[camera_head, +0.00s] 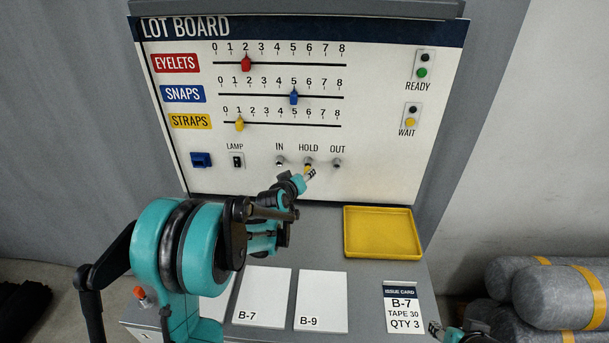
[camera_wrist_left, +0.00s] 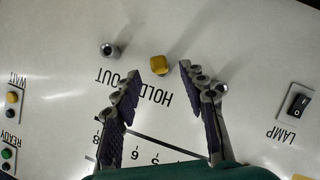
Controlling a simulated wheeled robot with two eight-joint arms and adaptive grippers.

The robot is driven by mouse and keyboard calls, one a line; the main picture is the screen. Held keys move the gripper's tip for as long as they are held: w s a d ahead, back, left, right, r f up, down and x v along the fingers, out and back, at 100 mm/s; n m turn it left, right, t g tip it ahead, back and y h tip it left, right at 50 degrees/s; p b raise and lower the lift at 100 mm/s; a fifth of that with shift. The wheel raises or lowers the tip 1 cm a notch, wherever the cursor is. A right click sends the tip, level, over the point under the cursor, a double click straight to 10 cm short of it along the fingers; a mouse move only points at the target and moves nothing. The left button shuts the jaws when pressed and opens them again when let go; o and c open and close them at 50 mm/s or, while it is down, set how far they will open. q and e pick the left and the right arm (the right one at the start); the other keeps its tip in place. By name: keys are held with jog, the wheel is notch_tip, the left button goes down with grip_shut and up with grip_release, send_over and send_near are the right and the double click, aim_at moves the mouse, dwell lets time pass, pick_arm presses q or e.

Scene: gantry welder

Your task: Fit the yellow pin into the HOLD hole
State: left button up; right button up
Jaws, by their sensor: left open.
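The yellow pin (camera_head: 307,168) sits at the HOLD hole (camera_head: 308,160) on the white lot board, its yellow end facing out. In the left wrist view the yellow pin (camera_wrist_left: 159,65) stands by the HOLD label, just beyond my fingertips. How deep it sits cannot be told. My left gripper (camera_head: 309,175) is right in front of the HOLD hole. In the left wrist view my left gripper (camera_wrist_left: 159,78) is open, its fingers apart with nothing between them. Part of my right gripper (camera_head: 468,334) shows at the bottom right edge; its jaws are unclear.
A lamp switch (camera_head: 237,161) and blue holder (camera_head: 201,160) are to the left. Below are a yellow tray (camera_head: 347,251), cards B-7 (camera_head: 262,295) and B-9 (camera_head: 321,300), and an issue card (camera_head: 403,308).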

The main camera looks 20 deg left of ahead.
pick_arm(q)
jog(key=v, duration=1)
jog(key=s+d+f+m+g+b, duration=0.2)
jog(key=s+f+b, duration=0.3)
jog(key=s, duration=0.4)
jog(key=s+d+f+m+g+b, duration=0.2)
jog(key=s+d+f+b, duration=0.1)
jog(key=s+f+b, duration=0.2)
jog(key=s+d+f+m+g+b, duration=0.2)
jog(key=s+f+b, duration=0.3)
jog(key=s, duration=0.9)
jog(key=shift+d+f+m, duration=0.15)
jog(key=shift+d+f, duration=0.25)
jog(key=shift+f, duration=0.45)
jog(key=shift+d+f+m, duration=0.15)
jog(key=shift+d+f, duration=0.3)
jog(key=shift+f, duration=0.4)
